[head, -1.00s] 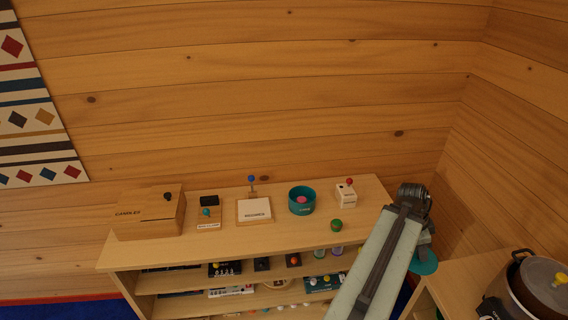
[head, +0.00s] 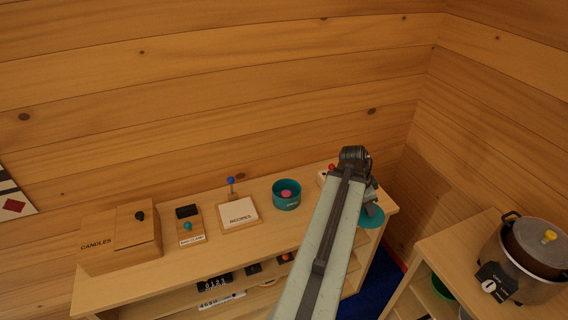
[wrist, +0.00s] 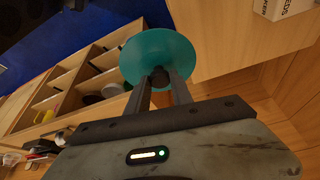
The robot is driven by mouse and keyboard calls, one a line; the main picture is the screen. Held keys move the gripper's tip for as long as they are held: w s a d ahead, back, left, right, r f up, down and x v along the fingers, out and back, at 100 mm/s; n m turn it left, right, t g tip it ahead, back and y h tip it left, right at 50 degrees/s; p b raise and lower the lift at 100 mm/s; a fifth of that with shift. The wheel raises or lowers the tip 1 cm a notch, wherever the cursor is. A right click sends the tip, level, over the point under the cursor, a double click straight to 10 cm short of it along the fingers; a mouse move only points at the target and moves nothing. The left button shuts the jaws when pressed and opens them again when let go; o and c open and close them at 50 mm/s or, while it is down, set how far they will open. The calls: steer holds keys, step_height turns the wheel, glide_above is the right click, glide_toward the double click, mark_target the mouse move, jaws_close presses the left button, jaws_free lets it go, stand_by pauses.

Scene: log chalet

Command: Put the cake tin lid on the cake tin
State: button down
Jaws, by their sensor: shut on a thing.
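The cake tin lid (head: 371,219) is a teal disc. In the head view it overlaps the right end of the shelf unit's top, partly behind my arm. In the wrist view the lid (wrist: 160,50) is held out in front of my gripper (wrist: 158,82), whose fingers are shut on its small dark knob. The cake tin (head: 280,204) is a round, open teal tin on the shelf top, left of my arm. A pink thing (head: 286,194) shows inside it. The tin and lid are apart.
A white box (wrist: 285,8) is near the lid. A pot (head: 530,255) stands on the right-hand unit.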

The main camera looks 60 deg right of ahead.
steer(key=w+r+n+t+p, duration=0.2)
steer(key=w+n+t, duration=0.2)
steer(key=w+n, duration=0.9)
steer(key=w+r+n+t+p, duration=0.25)
steer(key=w+n, duration=0.45)
steer(key=w, duration=1.3)
steer(key=shift+t+y, duration=0.25)
steer(key=shift+y, duration=0.05)
steer(key=f+b, duration=0.5)
steer(key=b, duration=0.1)
steer(key=f+b, duration=0.2)
steer(key=f, duration=0.1)
steer(key=shift+s+d+f+b, duration=0.25)
steer(key=shift+d+f+b, duration=0.1)
steer(key=shift+d+b, duration=0.05)
steer(key=shift+s+r, duration=0.1)
steer(key=shift+r, duration=0.05)
steer(key=shift+f+b, duration=0.45)
steer(key=shift+f, duration=0.1)
steer(key=c, duration=1)
jaws_free()
steer(key=shift+c, duration=0.2)
steer(key=shift+r, duration=0.1)
